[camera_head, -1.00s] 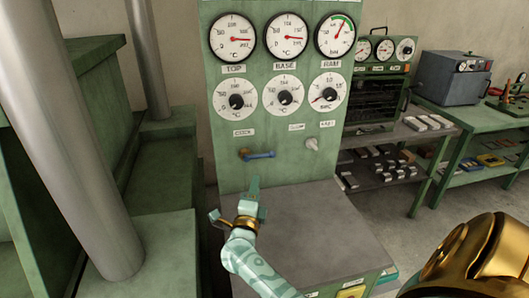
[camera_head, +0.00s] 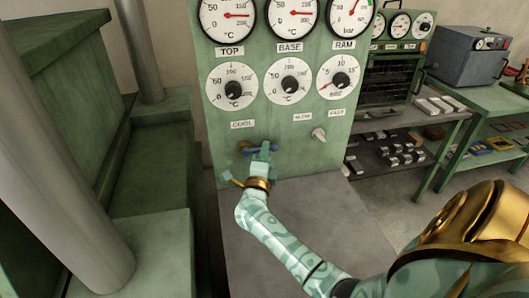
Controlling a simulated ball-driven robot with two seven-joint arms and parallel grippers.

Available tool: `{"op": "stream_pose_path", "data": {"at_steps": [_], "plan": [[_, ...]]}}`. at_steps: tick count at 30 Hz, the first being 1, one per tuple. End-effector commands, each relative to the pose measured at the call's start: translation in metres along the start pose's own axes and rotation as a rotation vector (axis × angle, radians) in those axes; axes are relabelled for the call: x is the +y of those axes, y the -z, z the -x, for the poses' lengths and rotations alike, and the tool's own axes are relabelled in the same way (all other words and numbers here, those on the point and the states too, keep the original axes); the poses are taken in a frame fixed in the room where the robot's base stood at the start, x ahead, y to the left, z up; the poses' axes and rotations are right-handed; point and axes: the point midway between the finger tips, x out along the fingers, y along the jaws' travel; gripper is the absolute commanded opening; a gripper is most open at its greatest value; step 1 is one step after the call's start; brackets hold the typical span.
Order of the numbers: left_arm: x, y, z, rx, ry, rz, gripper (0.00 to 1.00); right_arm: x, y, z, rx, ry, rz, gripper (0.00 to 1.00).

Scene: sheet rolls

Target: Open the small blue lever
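The small blue lever (camera_head: 273,149) sticks out to the right, about level, from a brass pivot (camera_head: 243,147) low on the green panel (camera_head: 224,166). A label is above it. My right gripper (camera_head: 264,150) is at the lever, its fingers overlapping the middle and hiding part of it. The fingers are small here, and I cannot tell whether they are shut on the lever or just beside it. My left gripper is not in view.
A pale knob (camera_head: 319,134) sits right of the lever. Dials and gauges fill the panel above. A grey bench top (camera_head: 300,215) lies below the panel. A thick grey column (camera_head: 62,170) stands at left, and shelves with small blocks (camera_head: 400,155) stand at right.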

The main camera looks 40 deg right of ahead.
Motion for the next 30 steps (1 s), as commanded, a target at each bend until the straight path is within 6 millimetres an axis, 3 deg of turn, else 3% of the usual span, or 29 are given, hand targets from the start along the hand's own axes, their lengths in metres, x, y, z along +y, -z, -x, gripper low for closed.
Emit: {"op": "stream_pose_path", "data": {"at_steps": [2, 16, 30], "plan": [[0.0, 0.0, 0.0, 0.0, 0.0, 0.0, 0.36, 0.0, 0.0, 0.0, 0.0, 0.0, 0.0, 0.0], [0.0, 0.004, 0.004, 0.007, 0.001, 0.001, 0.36, 0.003, 0.0, 0.001, 0.015, -0.028, -0.065, 0.0], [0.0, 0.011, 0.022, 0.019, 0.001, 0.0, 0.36, 0.021, -0.005, 0.007, 0.091, -0.174, -0.417, 0.0]]}}
